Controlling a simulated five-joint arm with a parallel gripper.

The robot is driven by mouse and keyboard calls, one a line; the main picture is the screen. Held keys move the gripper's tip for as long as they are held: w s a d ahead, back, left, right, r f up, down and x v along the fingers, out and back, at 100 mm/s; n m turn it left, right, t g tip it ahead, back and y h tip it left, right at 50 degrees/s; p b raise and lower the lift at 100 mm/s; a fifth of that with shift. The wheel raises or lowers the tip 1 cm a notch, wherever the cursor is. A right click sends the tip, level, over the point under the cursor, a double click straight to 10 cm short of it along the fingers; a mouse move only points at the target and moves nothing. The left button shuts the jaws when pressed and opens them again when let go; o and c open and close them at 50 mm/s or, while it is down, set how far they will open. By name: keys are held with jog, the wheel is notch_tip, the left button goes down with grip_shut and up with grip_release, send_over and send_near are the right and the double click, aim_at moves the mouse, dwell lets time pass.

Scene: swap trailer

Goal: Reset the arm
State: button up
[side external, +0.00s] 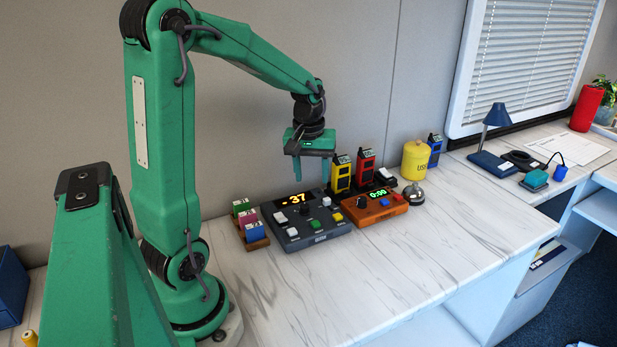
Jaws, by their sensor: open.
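My gripper (312,168) hangs at the end of my green arm, pointing down above the back of the dark grey control box (325,234). Its two green fingers are apart with nothing seen between them. The grey box has a lit display reading 37 and white, green and yellow buttons. An orange box (386,218) with a green-lit display stands to its right.
A rack with small coloured blocks (255,231) sits left of the grey box. Yellow (341,174) and red (365,170) devices stand behind the boxes. A yellow canister (415,160) and a silver bell (413,194) stand at right. The marble counter's front (400,265) is clear.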

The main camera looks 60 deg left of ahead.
jog(key=s+d+r+m+t, duration=0.2)
jog(key=s+d+r+m, duration=0.2)
jog(key=d, duration=0.4)
jog(key=s+d+r+m+t, duration=0.2)
jog(key=s+d+r+m, duration=0.2)
jog(key=s+d+m, duration=0.2)
jog(key=d, duration=0.2)
jog(key=shift+s+d+r+m+t, duration=0.25)
jog(key=shift+s+d+m+t, duration=0.1)
jog(key=shift+s+m+t, duration=0.05)
jog(key=w+a+f+n+g, duration=0.1)
jog(key=w+a+f+n, duration=0.2)
jog(key=a, duration=0.4)
jog(key=w+a+f+n+g, duration=0.2)
jog(key=w+a+f+n, duration=0.2)
jog(key=a+f+n, duration=0.1)
jog(key=w+a+f+n+g, duration=0.2)
jog(key=w+a+f+n, duration=0.2)
jog(key=a, duration=0.4)
jog(key=shift+a+n, duration=0.3)
jog(key=shift+a+f+g, duration=0.3)
jog(key=shift+a, duration=0.05)
